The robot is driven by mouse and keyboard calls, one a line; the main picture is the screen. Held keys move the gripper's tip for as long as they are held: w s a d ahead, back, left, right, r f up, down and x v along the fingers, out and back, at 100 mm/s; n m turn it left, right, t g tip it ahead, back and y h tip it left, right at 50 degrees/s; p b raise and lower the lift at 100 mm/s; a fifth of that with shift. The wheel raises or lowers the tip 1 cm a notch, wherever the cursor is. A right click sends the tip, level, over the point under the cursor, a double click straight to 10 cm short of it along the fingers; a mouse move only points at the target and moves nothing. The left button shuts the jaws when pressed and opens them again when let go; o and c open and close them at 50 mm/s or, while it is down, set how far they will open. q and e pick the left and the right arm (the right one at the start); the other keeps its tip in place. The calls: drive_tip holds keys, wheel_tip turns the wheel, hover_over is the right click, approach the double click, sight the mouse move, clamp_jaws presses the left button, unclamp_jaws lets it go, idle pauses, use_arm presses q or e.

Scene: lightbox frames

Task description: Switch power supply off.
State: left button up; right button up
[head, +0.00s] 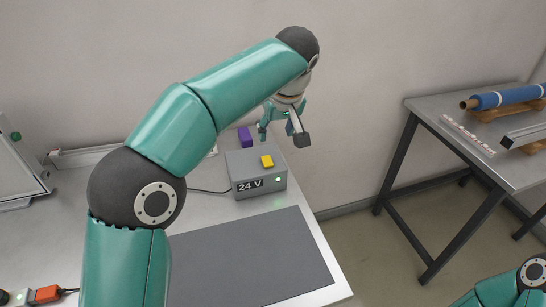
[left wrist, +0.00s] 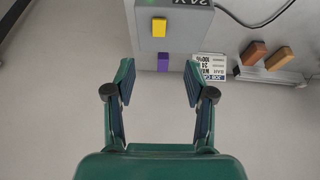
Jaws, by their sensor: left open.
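The power supply (head: 240,182) is a grey box marked 24 V on the bench, with a yellow switch (head: 266,161) on top and a lit green lamp on its front. In the left wrist view the power supply (left wrist: 188,38) is upside down at the top, with its yellow switch (left wrist: 159,28) clear. My left gripper (head: 281,133) hangs above and behind the box, open and empty. In the left wrist view its fingers (left wrist: 159,78) are spread wide, apart from the switch. My right gripper is out of view.
A purple block (head: 245,137) stands behind the box. A dark mat (head: 250,260) lies in front of it. A label card (left wrist: 215,67) and two orange-brown blocks show in the left wrist view. A second table (head: 425,104) with a blue roll (head: 505,97) stands right.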

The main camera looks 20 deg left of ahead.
sight(269, 164)
use_arm(q)
drive_tip(key=x, duration=1.6)
drive_tip(key=shift+w+f+p, duration=0.15)
drive_tip(key=shift+f+p, duration=0.15)
drive_tip(key=shift+p, duration=0.1)
